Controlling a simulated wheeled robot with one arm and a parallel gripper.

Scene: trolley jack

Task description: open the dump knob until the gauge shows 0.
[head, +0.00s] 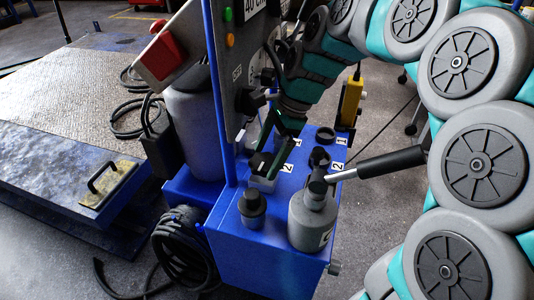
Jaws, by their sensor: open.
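My gripper (264,158) hangs at the end of my grey and teal arm, over the top of a blue power unit (270,270). Its jaws are dark with green parts and stand apart, close above a small grey block (263,183) on the blue top. I cannot tell whether they touch it. A black knob-like cap (252,203) stands nearer the camera, and a small grey knob (334,268) sticks out of the unit's right side. I cannot tell which part is the dump knob. No readable gauge shows; the jaws and arm hide part of the unit.
An upright panel with a red switch box (160,55) rises behind. Black cables (182,245) lie at the lower left. A blue lift platform (70,150) fills the left.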

